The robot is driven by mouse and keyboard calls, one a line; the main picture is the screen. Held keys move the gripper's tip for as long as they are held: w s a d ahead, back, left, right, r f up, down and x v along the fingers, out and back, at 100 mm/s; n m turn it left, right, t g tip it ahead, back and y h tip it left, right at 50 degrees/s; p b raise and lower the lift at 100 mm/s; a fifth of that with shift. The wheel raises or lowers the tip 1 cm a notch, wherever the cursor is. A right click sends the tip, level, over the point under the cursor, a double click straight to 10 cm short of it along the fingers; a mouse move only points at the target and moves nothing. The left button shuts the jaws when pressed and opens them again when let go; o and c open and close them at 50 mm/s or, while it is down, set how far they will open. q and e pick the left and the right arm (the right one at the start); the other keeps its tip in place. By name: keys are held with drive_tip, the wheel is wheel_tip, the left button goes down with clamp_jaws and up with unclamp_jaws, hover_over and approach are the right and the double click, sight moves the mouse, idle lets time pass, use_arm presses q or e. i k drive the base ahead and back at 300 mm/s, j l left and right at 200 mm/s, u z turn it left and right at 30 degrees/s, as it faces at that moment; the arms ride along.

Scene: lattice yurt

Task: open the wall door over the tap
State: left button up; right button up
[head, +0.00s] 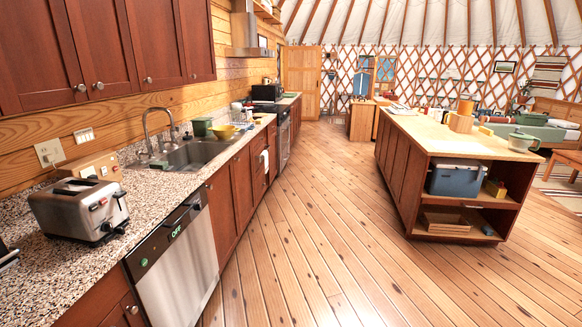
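The tap (152,131) is a tall curved metal spout behind the sink (192,153) on the left counter. Dark red-brown wall doors hang in a row above the counter at the upper left. The wall door (156,38) nearest above the tap looks shut, with a small round knob (148,80) low on its left side. The neighbouring wall doors (103,40) also look shut. Neither of my grippers shows in the head view.
A toaster (80,209) and a wooden box (95,167) stand on the speckled counter (150,190). A dishwasher (180,262) is below. A yellow bowl (222,132) is beyond the sink. An island (443,150) stands right; the floor (300,220) between is clear.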

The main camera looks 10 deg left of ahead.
sight(155, 29)
drive_tip(key=i+u, duration=0.15)
drive_tip(key=i, duration=0.5)
drive_tip(key=i+u, duration=0.2)
drive_tip(key=i, duration=0.45)
drive_tip(key=i+l+u, duration=0.15)
drive_tip(key=i, duration=0.5)
drive_tip(key=i+j+u, duration=0.15)
drive_tip(key=i+u, duration=0.45)
drive_tip(key=u, duration=0.2)
drive_tip(key=i+u, duration=0.4)
drive_tip(key=i+l+u, duration=0.1)
drive_tip(key=u, duration=0.3)
drive_tip(key=i+u, duration=0.1)
drive_tip(key=i, duration=0.2)
